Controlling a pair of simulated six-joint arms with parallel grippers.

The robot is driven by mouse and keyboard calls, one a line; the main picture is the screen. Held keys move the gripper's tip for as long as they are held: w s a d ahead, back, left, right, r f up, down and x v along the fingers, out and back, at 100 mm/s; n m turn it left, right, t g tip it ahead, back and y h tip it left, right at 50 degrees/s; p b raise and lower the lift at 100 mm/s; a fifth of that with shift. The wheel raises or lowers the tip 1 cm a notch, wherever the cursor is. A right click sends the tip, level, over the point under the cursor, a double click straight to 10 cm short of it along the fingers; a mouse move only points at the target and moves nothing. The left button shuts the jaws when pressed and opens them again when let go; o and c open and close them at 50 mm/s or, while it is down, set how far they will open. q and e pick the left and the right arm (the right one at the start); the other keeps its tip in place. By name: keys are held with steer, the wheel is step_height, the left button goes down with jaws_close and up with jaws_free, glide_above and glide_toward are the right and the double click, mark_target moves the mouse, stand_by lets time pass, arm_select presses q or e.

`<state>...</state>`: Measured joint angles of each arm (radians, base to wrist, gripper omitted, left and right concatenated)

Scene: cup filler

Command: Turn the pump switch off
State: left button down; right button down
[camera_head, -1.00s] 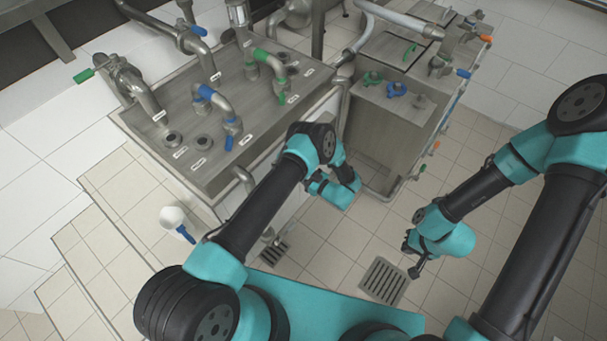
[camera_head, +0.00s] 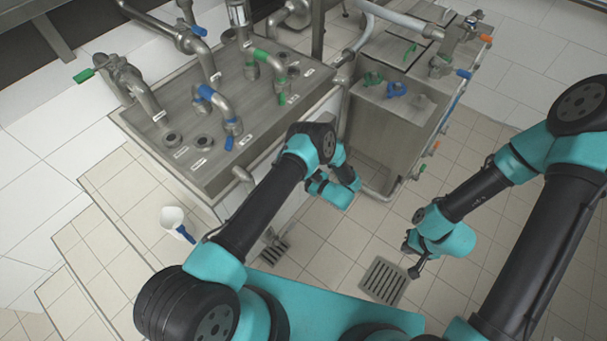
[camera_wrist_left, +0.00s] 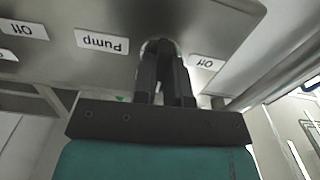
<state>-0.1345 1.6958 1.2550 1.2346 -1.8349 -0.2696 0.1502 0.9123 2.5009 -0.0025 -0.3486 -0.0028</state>
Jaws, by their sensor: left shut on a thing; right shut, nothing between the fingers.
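In the head view, the left gripper's fingers are hidden behind my wrist. My right gripper (camera_head: 411,259) is shut and empty above the floor.
A steel counter (camera_head: 200,120) with pipes and coloured handles is at the back left. A white cup with a blue handle (camera_head: 172,216) stands on the tiled step. A steel cabinet (camera_head: 385,130) is behind my left wrist. A floor drain (camera_head: 384,281) is near my right gripper.

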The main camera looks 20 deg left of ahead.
arm_select(q)
steer(key=n, duration=0.4)
steer(key=shift+s+f+n, duration=0.1)
steer(key=shift+f+n, duration=0.05)
steer(key=shift+n, duration=3.15)
steer(key=shift+s+f+n, duration=0.1)
steer(key=shift+n, duration=3.2)
steer(key=c, duration=1.2)
jaws_free()
steer(key=shift+a, duration=0.1)
steer(key=shift+o, duration=0.2)
